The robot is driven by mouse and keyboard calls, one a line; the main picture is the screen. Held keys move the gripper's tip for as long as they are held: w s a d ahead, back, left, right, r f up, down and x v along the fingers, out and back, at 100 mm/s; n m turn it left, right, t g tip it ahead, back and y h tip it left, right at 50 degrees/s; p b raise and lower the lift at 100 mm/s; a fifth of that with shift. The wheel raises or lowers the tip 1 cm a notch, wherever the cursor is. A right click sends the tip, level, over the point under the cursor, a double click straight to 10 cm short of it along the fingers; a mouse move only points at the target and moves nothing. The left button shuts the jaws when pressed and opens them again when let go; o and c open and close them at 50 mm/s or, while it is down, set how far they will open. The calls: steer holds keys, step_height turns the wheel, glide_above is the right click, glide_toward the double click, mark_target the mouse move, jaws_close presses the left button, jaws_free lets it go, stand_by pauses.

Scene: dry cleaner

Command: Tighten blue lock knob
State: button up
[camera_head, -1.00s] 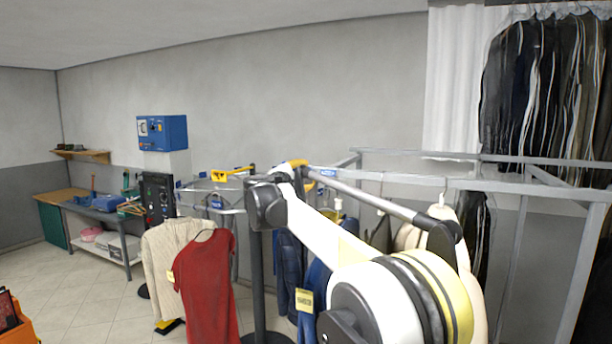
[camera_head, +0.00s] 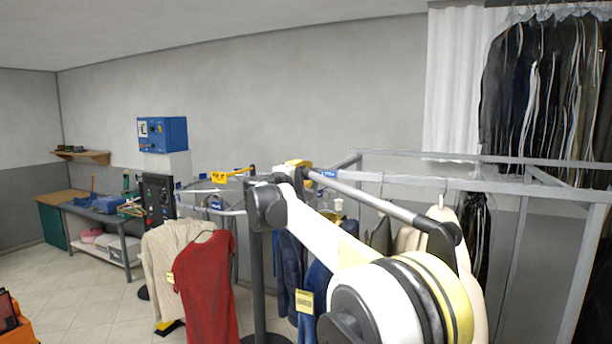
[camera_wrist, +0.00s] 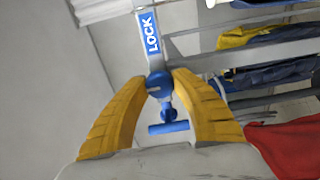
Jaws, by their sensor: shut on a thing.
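The blue lock knob (camera_wrist: 159,84) shows in the wrist view, just below a blue label reading LOCK (camera_wrist: 149,33) on a pale rail. My gripper (camera_wrist: 160,78) has yellow ridged fingers, one on each side of the knob, and is shut on it. A blue crossbar (camera_wrist: 168,127) sits on a short stem below the knob, between the fingers. In the head view my gripper is a small yellow shape (camera_head: 299,164) near the rail, largely hidden by my arm. The knob cannot be made out there.
A red garment (camera_head: 207,285) and a cream one (camera_head: 165,265) hang left of my arm. A metal rack frame (camera_head: 470,184) stands at the right, with dark clothes behind it. A bench (camera_head: 118,232) and a blue wall box (camera_head: 162,134) are at the far left.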

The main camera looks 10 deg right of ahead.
steer(key=o, duration=1.2)
steer(key=v, duration=1.2)
